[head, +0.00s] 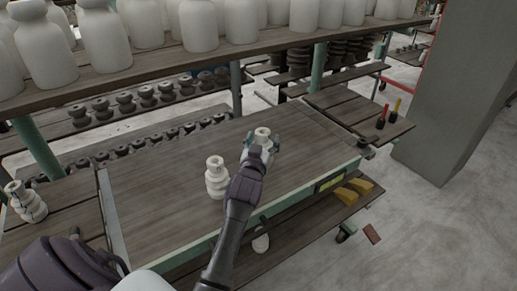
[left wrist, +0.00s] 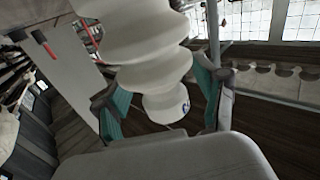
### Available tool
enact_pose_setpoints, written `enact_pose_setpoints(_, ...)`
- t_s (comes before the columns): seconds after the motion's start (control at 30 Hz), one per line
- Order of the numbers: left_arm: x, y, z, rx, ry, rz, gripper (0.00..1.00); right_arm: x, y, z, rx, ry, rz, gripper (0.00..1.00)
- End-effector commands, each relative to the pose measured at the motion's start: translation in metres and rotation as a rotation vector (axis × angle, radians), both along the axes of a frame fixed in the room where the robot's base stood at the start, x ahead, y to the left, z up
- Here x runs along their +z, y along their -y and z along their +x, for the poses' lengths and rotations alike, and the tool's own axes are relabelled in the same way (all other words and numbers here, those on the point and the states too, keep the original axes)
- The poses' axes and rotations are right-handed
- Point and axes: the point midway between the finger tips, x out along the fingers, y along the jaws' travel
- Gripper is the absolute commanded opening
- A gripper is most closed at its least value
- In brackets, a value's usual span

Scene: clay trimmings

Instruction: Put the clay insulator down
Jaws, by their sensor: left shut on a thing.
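The clay insulator (head: 262,132), pale and ribbed, is held in my left gripper (head: 261,142) over the right half of the wooden table (head: 160,170). In the left wrist view the insulator (left wrist: 150,45) fills the space between the teal fingers, its ribs and narrower end showing. The gripper is shut on it. I cannot tell whether its base touches the table top. My right gripper is not in view.
A second pale insulator (head: 216,178) stands on the table left of my left arm. Another (head: 27,203) sits on the left side table. A shelf of large white vessels (head: 198,25) runs behind. A grey pillar (head: 450,100) stands at right. The table's left half is clear.

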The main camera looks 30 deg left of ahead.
Motion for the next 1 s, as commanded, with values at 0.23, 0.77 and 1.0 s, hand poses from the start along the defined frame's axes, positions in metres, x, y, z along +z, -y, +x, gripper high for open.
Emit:
enact_pose_setpoints(0.23, -0.034, 0.005, -0.011, 0.003, 0.005, 0.0, 0.07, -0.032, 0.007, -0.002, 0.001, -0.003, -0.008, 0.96)
enact_pose_setpoints(0.77, -0.038, 0.005, -0.012, 0.004, -0.001, -0.001, 0.88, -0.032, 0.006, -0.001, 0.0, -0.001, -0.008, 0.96)
enact_pose_setpoints(1.0, -0.037, 0.005, -0.012, 0.004, -0.001, -0.001, 0.96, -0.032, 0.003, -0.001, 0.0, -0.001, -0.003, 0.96)
